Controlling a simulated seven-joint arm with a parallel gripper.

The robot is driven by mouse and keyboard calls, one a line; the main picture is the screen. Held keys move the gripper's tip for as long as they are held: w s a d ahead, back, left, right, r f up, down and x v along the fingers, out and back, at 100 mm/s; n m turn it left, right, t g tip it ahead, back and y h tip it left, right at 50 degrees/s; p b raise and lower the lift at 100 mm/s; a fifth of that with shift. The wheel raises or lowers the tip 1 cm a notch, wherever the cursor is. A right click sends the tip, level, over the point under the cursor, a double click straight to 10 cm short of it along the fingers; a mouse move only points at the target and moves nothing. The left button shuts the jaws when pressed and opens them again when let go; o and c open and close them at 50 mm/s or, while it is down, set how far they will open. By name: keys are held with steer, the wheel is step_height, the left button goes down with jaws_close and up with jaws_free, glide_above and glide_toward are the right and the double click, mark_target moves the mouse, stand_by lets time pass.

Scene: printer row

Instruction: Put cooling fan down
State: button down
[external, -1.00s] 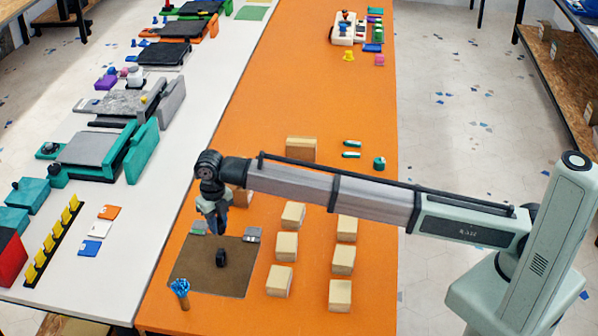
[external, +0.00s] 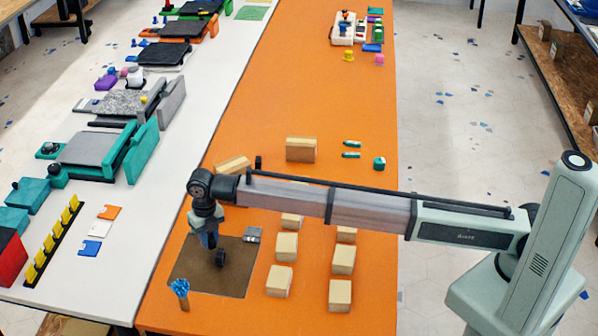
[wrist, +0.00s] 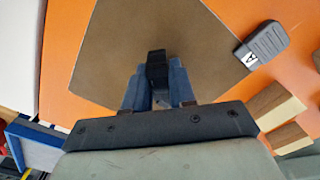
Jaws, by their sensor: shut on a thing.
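The cooling fan appears as a small black block (external: 220,258) at the brown mat (external: 207,284) on the orange table. My gripper (external: 212,246) points down over the mat and is shut on the fan. In the wrist view the black fan (wrist: 157,68) sits between the blue fingers (wrist: 157,88), over the mat (wrist: 150,30). Whether the fan touches the mat or hangs just above it, I cannot tell. The fan's lower side is hidden.
A grey piece (external: 252,235) marked A lies at the mat's right corner. Several wooden blocks (external: 279,280) stand to the right. The mat's front part is clear.

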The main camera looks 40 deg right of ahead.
mark_target(210, 245)
steer(key=shift+f, duration=1.45)
steer(key=shift+f, duration=0.1)
steer(key=c, duration=0.9)
jaws_free()
steer(key=shift+c, duration=0.2)
step_height(210, 245, up, 12)
steer(key=shift+r, duration=0.1)
